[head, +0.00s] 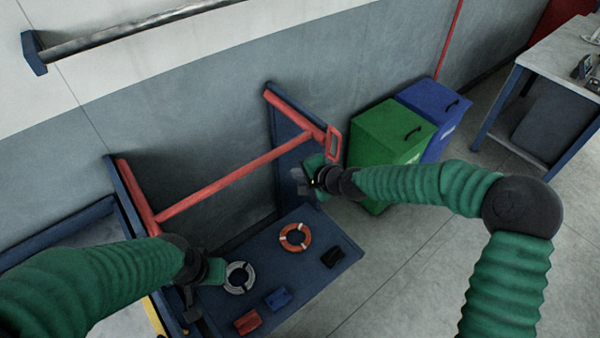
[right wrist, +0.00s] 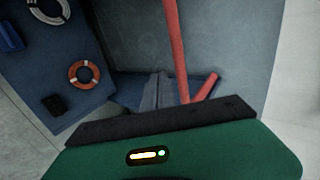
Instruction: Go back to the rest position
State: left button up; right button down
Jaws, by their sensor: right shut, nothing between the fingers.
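My right gripper (head: 302,181) is shut and empty. It is raised near the right end of the red bar frame (head: 232,180), above and behind the blue table (head: 318,284). In the right wrist view its grey fingers (right wrist: 155,92) are together with nothing between them. My left gripper (head: 192,300) hangs at the table's left side, close to a grey ring (head: 230,276) in the picture. Its fingers are too small and dark to read.
On the table lie an orange-and-white ring (head: 286,242), a black block (head: 332,257), a blue block (head: 278,298) and a red block (head: 248,321). A green bin (head: 383,143) and a blue bin (head: 433,103) stand right of my right gripper. The floor at front right is clear.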

jog(key=s+d+n+g+h, duration=0.2)
jog(key=s+d, duration=0.4)
jog(key=s, duration=0.4)
jog(key=s+d+f+n+g+h, duration=0.1)
jog(key=s+d+n+h, duration=0.1)
jog(key=s+d+n, duration=0.2)
jog(key=s+d+n+g+h, duration=0.2)
jog(key=s+d+n, duration=0.2)
jog(key=s+d, duration=0.6)
jog(key=s, duration=0.5)
jog(key=shift+s+d+f+g+h, duration=0.25)
jog(key=shift+s+f+g+h, duration=0.05)
jog(key=shift+s+f, duration=0.1)
jog(key=shift+a, duration=0.25)
jog(key=shift+w, duration=0.1)
